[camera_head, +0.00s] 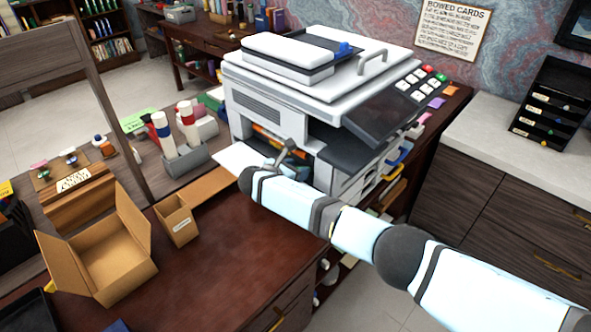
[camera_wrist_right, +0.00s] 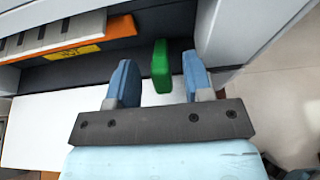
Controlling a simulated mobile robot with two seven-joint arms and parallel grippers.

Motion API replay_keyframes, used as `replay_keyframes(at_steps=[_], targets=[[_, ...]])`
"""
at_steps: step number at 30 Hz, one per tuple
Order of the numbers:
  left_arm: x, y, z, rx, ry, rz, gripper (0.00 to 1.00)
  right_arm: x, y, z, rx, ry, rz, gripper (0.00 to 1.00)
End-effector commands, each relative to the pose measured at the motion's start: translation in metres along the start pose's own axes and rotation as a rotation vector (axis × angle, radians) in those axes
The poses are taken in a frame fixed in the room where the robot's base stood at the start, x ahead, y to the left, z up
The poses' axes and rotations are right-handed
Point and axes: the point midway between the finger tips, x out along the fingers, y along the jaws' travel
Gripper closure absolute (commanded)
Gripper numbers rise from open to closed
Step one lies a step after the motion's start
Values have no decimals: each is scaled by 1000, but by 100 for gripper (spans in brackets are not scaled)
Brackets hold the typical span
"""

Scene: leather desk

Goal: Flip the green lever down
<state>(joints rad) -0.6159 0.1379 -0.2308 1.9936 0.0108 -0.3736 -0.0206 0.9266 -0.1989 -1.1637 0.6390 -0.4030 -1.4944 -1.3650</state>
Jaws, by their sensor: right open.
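The green lever (camera_wrist_right: 161,66) shows in the right wrist view as an upright green tab in the dark opening of the printer (camera_head: 262,105). My right gripper (camera_wrist_right: 160,82) is open, with one blue finger on each side of the lever. The fingertips are near the lever, with a visible gap on both sides, and nothing is held. In the head view my right gripper (camera_head: 290,155) reaches into the printer's front opening, and the lever cannot be made out there. My left gripper is not in view.
An orange strip with a yellow label (camera_wrist_right: 75,52) lies left of the lever inside the printer. A white paper tray (camera_head: 240,157) sticks out below. An open cardboard box (camera_head: 100,255) and a small carton (camera_head: 177,220) stand on the desk (camera_head: 235,250).

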Motion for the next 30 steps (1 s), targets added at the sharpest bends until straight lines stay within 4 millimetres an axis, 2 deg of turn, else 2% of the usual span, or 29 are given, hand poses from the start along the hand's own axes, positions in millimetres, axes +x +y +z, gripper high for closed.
replay_keyframes(at_steps=[7,13,18,22,30], targets=[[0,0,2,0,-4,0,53,0,0,0,0,0,0,53],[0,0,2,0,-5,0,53,0,0,0,0,0,0,99],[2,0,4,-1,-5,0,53,1,0,-2,-1,-9,0,100],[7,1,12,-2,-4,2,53,1,0,-10,-1,-87,-1,100],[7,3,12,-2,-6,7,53,-1,0,-9,2,-126,-1,100]])
